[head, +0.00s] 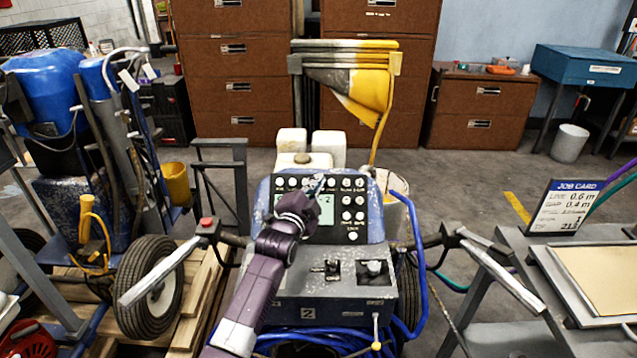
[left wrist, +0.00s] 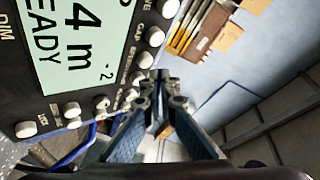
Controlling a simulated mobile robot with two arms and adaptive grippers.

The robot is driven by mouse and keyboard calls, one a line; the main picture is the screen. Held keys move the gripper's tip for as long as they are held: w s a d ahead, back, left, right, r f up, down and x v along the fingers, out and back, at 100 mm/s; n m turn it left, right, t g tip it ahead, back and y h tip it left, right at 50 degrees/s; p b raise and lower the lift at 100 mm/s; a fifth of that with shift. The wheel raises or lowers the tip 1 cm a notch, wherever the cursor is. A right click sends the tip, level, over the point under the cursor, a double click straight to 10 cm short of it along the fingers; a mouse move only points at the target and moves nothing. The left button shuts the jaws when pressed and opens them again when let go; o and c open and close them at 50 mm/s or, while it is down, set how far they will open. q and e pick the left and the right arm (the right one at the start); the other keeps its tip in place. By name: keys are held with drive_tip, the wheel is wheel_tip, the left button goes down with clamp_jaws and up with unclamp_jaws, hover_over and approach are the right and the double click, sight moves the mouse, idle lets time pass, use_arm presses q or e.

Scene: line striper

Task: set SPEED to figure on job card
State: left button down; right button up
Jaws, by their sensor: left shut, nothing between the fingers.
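The striper's control panel (head: 347,235) has a pale green display (head: 326,210) with rows of white buttons around it. In the left wrist view the display (left wrist: 75,50) shows large characters "4 m", a small "-2" and "EADY", partly cut off. My left gripper (head: 319,183) is shut and empty in front of the panel's top, hiding part of the display. Its tips (left wrist: 160,78) appear close to a column of buttons (left wrist: 145,60); contact cannot be told. The job card (head: 563,208) reads LINE 0.6 m and GAP 0.4 m; its lower lines are too small to read surely.
Handlebars (head: 160,272) stick out on both sides of the console. A grey table (head: 520,290) stands at right, pallets and a blue sprayer (head: 50,80) at left.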

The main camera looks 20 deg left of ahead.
use_arm(q)
drive_tip(key=shift+w+f, duration=0.1)
idle(0.3)
drive_tip(key=shift+w+a+f, duration=0.1)
drive_tip(key=shift+w+f, duration=0.1)
drive_tip(key=shift+w, duration=0.05)
drive_tip(key=shift+w+f+b, duration=0.2)
drive_tip(key=shift+f+b, duration=0.05)
drive_tip(key=shift+b, duration=0.3)
idle(0.4)
drive_tip(key=shift+a+f, duration=0.1)
idle(0.5)
drive_tip(key=shift+s+r+p, duration=0.45)
drive_tip(key=shift+r+p, duration=0.2)
drive_tip(key=shift+p, duration=0.4)
drive_tip(key=shift+s, duration=0.1)
drive_tip(key=shift+d, duration=0.2)
